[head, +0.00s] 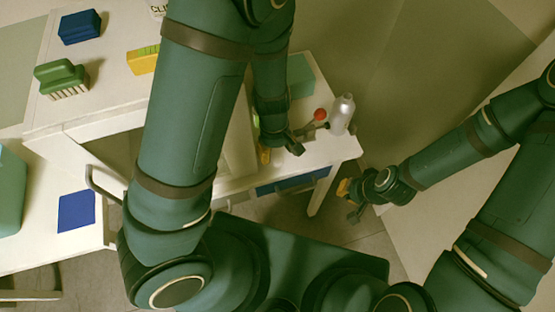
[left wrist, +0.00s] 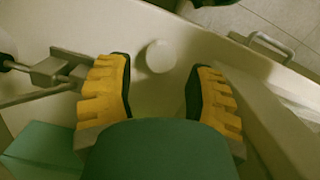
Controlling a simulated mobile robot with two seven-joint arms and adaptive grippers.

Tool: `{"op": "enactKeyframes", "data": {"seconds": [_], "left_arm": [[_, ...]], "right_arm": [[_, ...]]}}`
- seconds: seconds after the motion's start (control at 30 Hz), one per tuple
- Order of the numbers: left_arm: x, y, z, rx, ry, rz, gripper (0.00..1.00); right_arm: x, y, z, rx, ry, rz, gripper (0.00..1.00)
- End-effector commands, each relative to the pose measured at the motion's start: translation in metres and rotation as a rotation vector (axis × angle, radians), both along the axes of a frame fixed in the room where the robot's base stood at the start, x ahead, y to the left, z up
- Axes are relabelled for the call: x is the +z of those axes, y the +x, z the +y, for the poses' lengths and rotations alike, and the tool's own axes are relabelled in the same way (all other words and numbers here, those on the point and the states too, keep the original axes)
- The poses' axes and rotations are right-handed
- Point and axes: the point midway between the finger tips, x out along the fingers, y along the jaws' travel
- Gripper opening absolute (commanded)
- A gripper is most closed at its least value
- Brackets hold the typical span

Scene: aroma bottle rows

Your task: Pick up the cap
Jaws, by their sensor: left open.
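The cap looks like a small pale round disc (left wrist: 159,56) on a light surface in the left wrist view. My left gripper (left wrist: 158,76) is open, its yellow-padded fingers apart, with the cap between and a little beyond the fingertips. Nothing is held. In the head view my left gripper (head: 280,151) is low over the white table, and I cannot make out the cap there. My right gripper (head: 348,201) is over the floor to the right of the table. Its fingers look apart and empty.
A silver bottle (head: 342,114) and a red-topped item (head: 320,115) stand near the table's right end. A metal fixture (left wrist: 62,68) is left of my left fingers. A green brush (head: 61,77), blue block (head: 79,27) and yellow item (head: 142,60) lie at the left.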

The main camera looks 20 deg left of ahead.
Motion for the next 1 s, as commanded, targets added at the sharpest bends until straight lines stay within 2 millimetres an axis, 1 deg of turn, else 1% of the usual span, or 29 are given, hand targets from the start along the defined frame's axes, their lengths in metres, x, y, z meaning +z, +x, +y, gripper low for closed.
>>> {"op": "enactKeyframes", "data": {"seconds": [0.03, 0.1, 0.2, 0.27, 0.5, 0.63, 0.67, 1.0], "left_arm": [[-0.012, -0.002, 0.000, 0.001, 0.001, 0.004, 0.54], [-0.023, -0.003, 0.000, 0.002, 0.001, 0.004, 0.54], [-0.035, -0.004, -0.002, 0.000, 0.001, 0.004, 0.54], [-0.039, -0.004, -0.002, 0.001, 0.001, 0.002, 0.54], [-0.038, -0.004, -0.003, 0.000, 0.000, 0.001, 0.53], [-0.038, -0.004, -0.003, 0.000, 0.000, 0.001, 0.27], [-0.038, -0.004, -0.003, 0.000, 0.000, 0.001, 0.25], [-0.038, -0.004, -0.003, 0.000, 0.000, 0.001, 0.24]], "right_arm": [[-0.007, -0.001, 0.000, 0.002, 0.000, 0.003, 0.00], [-0.013, -0.003, 0.001, 0.006, 0.002, 0.006, 0.00], [-0.019, -0.005, 0.001, 0.009, 0.002, 0.011, 0.00], [-0.020, -0.006, 0.001, 0.010, 0.003, 0.013, 0.00], [-0.018, -0.006, 0.001, 0.011, 0.003, 0.014, 0.00], [-0.018, -0.006, 0.001, 0.011, 0.003, 0.014, 0.00], [-0.018, -0.006, 0.001, 0.011, 0.003, 0.014, 0.00], [-0.018, -0.006, 0.001, 0.010, 0.003, 0.013, 0.00]]}}
